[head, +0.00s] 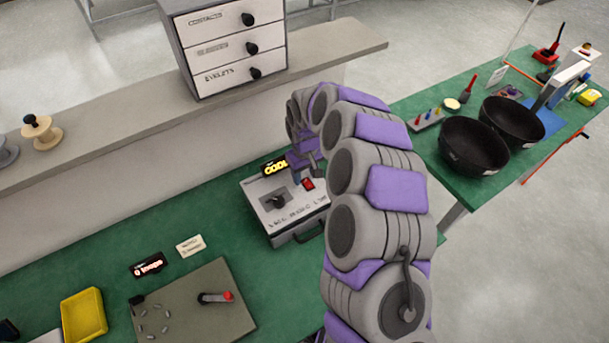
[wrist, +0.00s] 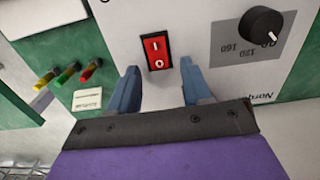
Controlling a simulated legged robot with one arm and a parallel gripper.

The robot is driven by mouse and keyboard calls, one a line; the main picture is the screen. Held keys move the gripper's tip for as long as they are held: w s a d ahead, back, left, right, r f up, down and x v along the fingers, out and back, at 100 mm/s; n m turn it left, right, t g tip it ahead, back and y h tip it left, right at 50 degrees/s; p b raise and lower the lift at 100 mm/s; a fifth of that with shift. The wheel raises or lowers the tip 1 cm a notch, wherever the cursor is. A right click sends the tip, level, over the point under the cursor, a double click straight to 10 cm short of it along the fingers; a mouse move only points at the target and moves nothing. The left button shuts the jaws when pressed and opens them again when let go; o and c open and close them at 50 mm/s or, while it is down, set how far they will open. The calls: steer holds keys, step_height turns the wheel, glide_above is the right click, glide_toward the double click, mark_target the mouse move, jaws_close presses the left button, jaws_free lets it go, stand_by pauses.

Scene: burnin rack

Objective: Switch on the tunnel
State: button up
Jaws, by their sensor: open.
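A grey-white box with a control panel (head: 290,222), seemingly the tunnel, stands on the green bench; its panel also shows in the wrist view (wrist: 205,20). It carries a red rocker switch (head: 308,184) marked I and O, seen close in the wrist view (wrist: 157,50). Which side of the rocker is pressed I cannot tell. A black dial knob (head: 277,202) sits beside the switch, also in the wrist view (wrist: 261,26). My gripper (wrist: 161,70) is open and empty, its blue fingers on either side of the switch's lower end. Contact is not visible.
A lit display (head: 274,167) stands by the box. A drawer cabinet (head: 225,45) stands on the shelf behind. A board with a red-tipped lever (head: 190,300) and a yellow tray (head: 83,315) lie left. Two black bowls (head: 473,146) stand on the right bench. Coloured plugs (wrist: 67,75) are left of the panel.

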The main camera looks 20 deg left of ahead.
steer(key=shift+f, duration=0.3)
steer(key=shift+c, duration=0.2)
jaws_close()
